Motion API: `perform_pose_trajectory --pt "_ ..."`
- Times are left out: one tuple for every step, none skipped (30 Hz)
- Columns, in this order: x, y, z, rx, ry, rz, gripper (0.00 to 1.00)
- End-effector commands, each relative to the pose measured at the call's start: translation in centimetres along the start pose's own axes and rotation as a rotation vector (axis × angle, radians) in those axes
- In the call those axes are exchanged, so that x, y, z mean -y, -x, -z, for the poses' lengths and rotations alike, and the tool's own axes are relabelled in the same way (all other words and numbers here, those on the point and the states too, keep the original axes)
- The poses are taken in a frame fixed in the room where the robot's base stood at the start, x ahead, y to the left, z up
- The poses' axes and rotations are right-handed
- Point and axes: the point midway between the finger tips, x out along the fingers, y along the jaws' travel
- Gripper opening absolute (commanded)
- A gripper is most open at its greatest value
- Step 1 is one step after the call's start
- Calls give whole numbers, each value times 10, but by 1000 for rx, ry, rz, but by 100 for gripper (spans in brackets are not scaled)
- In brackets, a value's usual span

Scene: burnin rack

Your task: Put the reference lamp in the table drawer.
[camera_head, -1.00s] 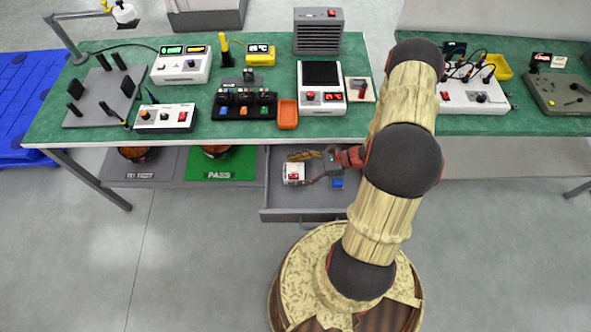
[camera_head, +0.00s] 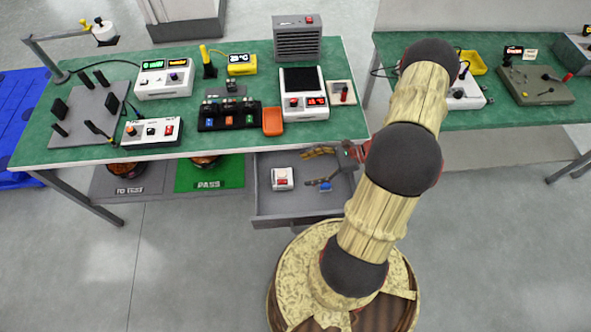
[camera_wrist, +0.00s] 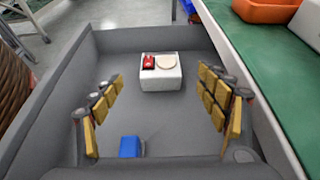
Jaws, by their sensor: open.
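In the wrist view the lamp (camera_wrist: 161,72) stands beyond my fingertips, near the drawer's far wall. My gripper (camera_head: 312,168) is open and empty, low over the drawer to the right of the lamp. In the wrist view its yellow-padded fingers (camera_wrist: 160,84) are spread wide and apart from the lamp. A blue block (camera_wrist: 130,146) lies in the drawer near my gripper.
The green table (camera_head: 190,62) above the drawer holds several instruments, an orange tray (camera_head: 272,122) and a grey heater-like box (camera_head: 297,38). The table edge runs close along the right of my gripper in the wrist view. A second green bench (camera_head: 500,118) stands at right.

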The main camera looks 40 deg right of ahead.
Motion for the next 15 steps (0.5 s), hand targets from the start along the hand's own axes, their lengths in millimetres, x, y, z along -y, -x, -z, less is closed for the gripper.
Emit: perform_pose_trajectory --pt "0 7 -1 0 0 1 74" --pt "0 10 0 0 0 1 74" --pt "0 14 0 -1 0 2 74" --pt "0 16 0 -1 0 1 74" --pt "0 18 0 -1 0 0 74" --pt "0 20 -1 -3 3 -3 74" --pt "1 21 -2 -6 9 -7 74" --pt "2 22 -5 -11 18 -14 74" --pt "2 22 -11 -22 36 -28 74" --pt "3 22 -16 -33 55 -43 74" --pt "4 22 -24 -47 80 -62 74" --pt "5 22 -35 -69 118 -91 74" --pt "6 21 -45 -88 152 -117 74" --pt "6 21 -56 -109 190 -145 74" --pt "6 20 -72 -140 245 -185 74"
